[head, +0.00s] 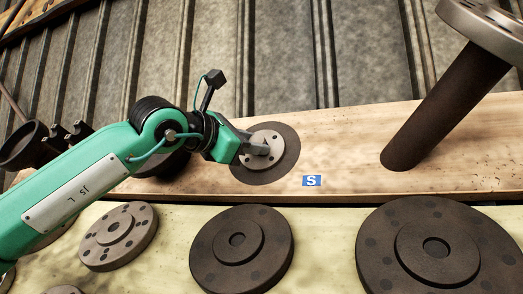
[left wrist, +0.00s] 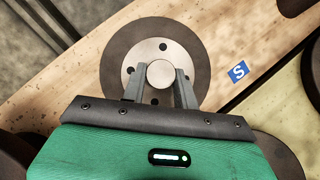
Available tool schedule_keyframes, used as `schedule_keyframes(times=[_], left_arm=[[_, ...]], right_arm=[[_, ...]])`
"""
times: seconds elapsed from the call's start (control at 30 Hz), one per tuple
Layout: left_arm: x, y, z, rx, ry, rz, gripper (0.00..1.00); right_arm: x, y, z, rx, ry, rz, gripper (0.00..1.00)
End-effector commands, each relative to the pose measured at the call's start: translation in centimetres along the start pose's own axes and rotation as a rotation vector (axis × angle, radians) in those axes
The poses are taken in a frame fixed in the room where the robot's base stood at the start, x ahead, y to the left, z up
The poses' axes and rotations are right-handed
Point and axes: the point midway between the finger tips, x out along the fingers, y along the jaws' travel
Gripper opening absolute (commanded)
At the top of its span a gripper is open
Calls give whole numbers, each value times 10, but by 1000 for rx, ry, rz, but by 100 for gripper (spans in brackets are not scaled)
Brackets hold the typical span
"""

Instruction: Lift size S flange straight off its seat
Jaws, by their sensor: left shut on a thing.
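The size S flange (head: 264,151) is a light grey metal disc with several bolt holes and a raised round hub. It sits centred over a dark round seat (head: 287,168) on the wooden board, beside a blue S label (head: 312,181). My left gripper (head: 258,149) reaches in from the left and is shut on the hub. In the left wrist view, its two fingers (left wrist: 159,85) stand on either side of the hub, and the flange (left wrist: 137,61) lies within the dark ring (left wrist: 115,78). I cannot tell any gap beneath it. My right gripper is not in view.
A tilted dark shaft with a metal flange (head: 441,108) rises from the wooden board (head: 345,125) at right. On the pale front surface lie a large dark flange (head: 443,249), another dark flange (head: 240,250) and a grey-brown flange (head: 118,237). Ribbed grey panels stand behind.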

Motion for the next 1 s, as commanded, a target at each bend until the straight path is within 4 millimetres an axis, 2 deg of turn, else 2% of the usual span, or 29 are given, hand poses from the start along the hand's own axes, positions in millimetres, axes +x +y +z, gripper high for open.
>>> schedule_keyframes(times=[0.27, 1.0], left_arm=[[-3, 0, 2, 1, -3, 1, 0], [-26, 0, 18, 1, -4, 2, 0]], right_arm=[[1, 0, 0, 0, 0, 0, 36], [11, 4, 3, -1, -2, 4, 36]])
